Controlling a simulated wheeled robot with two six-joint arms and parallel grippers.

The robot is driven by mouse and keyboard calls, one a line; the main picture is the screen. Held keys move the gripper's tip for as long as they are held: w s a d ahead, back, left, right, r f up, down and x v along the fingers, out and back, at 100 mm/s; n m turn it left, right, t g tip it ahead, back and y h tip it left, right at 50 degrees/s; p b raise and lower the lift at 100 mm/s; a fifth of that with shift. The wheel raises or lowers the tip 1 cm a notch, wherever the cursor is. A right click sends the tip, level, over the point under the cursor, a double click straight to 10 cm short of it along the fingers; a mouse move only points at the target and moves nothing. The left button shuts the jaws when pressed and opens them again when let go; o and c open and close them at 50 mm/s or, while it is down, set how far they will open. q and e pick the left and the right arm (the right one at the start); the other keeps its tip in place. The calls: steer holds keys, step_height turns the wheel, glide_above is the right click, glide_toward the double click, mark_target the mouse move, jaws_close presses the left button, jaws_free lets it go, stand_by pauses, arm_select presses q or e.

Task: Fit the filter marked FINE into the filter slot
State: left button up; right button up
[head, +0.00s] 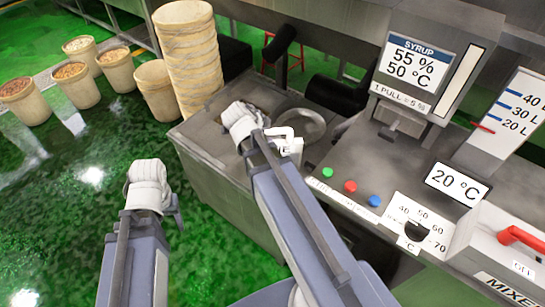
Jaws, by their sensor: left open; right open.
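I see no filter marked FINE and cannot make out a filter slot in the head view. My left gripper (148,180) is at the lower left, over the green floor, open and apart from any object. My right gripper (240,120) is open over the grey metal counter near a round metal basin (300,126). I see nothing held in it. The arm hides part of the counter and its front.
A syrup panel (417,68), coloured buttons (350,186), a temperature dial (416,230) and a mixer box with a red lever (520,236) line the right. Stacked tubs (190,60) and several filled buckets (72,84) stand left. The green floor is open.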

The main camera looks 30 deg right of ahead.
mark_target(273, 131)
steer(key=shift+b+x, duration=2.4)
steer(key=shift+x, duration=1.25)
steer(key=shift+d+r, duration=0.1)
steer(key=shift+r, duration=0.1)
jaws_close()
